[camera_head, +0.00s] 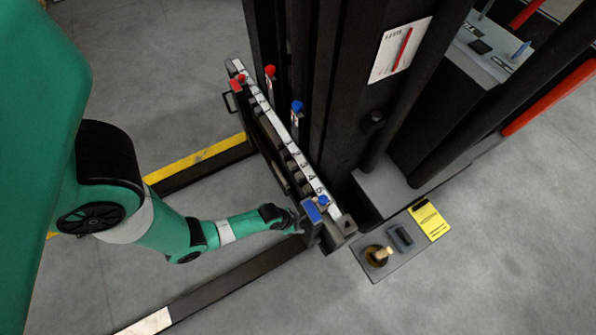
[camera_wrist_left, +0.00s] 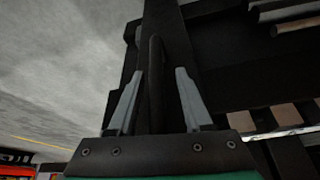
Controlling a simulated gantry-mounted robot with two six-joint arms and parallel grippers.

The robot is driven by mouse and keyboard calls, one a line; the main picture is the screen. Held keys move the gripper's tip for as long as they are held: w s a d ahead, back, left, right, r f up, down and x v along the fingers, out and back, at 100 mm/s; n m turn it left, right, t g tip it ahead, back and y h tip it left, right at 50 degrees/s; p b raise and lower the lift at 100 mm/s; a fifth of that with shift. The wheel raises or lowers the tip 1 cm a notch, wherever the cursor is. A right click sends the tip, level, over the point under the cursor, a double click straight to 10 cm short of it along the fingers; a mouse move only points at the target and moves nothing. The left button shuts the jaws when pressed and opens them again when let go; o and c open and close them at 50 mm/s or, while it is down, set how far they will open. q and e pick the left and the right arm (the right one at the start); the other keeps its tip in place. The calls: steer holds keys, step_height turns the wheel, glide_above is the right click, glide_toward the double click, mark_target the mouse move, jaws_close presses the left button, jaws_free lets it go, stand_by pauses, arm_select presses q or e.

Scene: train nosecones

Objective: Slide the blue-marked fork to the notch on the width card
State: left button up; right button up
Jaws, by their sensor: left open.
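The blue-marked fork shows its blue block (camera_head: 312,211) at the near right end of the carriage rail (camera_head: 262,108), by the higher printed numbers. My left gripper (camera_head: 294,219) is beside this fork's upright, on its left side. In the left wrist view, the open fingers of my left gripper (camera_wrist_left: 160,74) stand on either side of a dark upright bar (camera_wrist_left: 155,95); a gap shows on each side of the bar. A yellow card (camera_head: 428,221), possibly the width card, lies on the grey plate at right; its print is too small to read. My right gripper is out of view.
A red-marked fork (camera_head: 237,84) is at the rail's far end. Red (camera_head: 270,71) and blue (camera_head: 297,106) knobs stand along the carriage. The black mast (camera_head: 340,90) rises behind it. A wooden-topped lever (camera_head: 382,254) stands near the yellow card. Open floor lies at left.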

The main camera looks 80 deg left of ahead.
arm_select(q)
steer(key=shift+r, duration=0.1)
steer(key=p+v, duration=0.7)
steer(key=v, duration=0.4)
steer(key=shift+r, duration=0.15)
steer(key=shift+s, duration=0.1)
